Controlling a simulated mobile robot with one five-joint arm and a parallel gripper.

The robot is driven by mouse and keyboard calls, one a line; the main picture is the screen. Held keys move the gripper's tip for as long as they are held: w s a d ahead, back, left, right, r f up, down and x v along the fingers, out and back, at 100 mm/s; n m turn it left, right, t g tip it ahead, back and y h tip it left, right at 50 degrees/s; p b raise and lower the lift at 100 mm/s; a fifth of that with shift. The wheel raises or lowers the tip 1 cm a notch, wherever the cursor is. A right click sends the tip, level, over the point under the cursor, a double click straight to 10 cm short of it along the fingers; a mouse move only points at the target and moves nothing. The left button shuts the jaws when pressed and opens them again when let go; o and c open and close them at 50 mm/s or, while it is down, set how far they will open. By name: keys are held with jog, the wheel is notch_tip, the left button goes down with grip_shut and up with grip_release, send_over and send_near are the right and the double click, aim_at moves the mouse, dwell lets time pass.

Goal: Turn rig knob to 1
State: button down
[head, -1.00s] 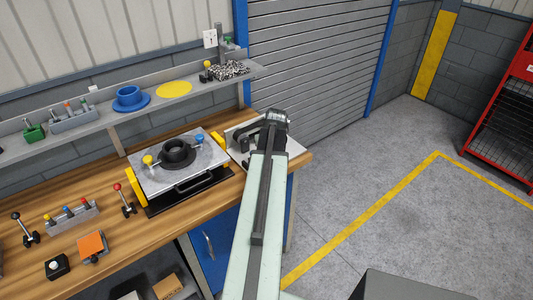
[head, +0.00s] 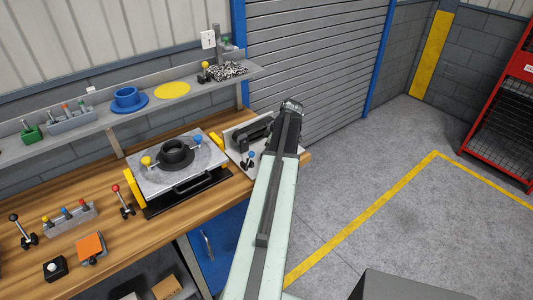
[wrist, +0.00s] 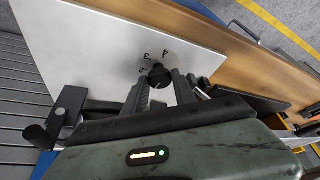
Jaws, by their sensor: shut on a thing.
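The rig's pale panel (wrist: 95,50) fills the upper left of the wrist view. A round black knob (wrist: 158,76) sits on it, with the printed numbers 2, 3 and 4 around its far side. I cannot make out the number 1 or a clear pointer. My gripper (wrist: 161,88) has its two dark fingers on either side of the knob and is shut on it. In the head view the panel (head: 236,154) lies at the right end of the bench, partly hidden by my arm, and the knob cannot be told apart there.
In the head view a plate with a black ring (head: 176,152) and yellow side bars is left of the panel. A shelf (head: 60,140) runs behind.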

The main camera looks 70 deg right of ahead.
jog(key=shift+d+n+y, duration=0.1)
jog(key=shift+n+y, duration=0.4)
jog(key=shift+n, duration=0.6)
jog(key=c, duration=1)
grip_release()
jog(key=shift+c, duration=0.2)
jog(key=shift+r, duration=0.15)
jog(key=p+v, duration=0.7)
jog(key=shift+r, duration=0.25)
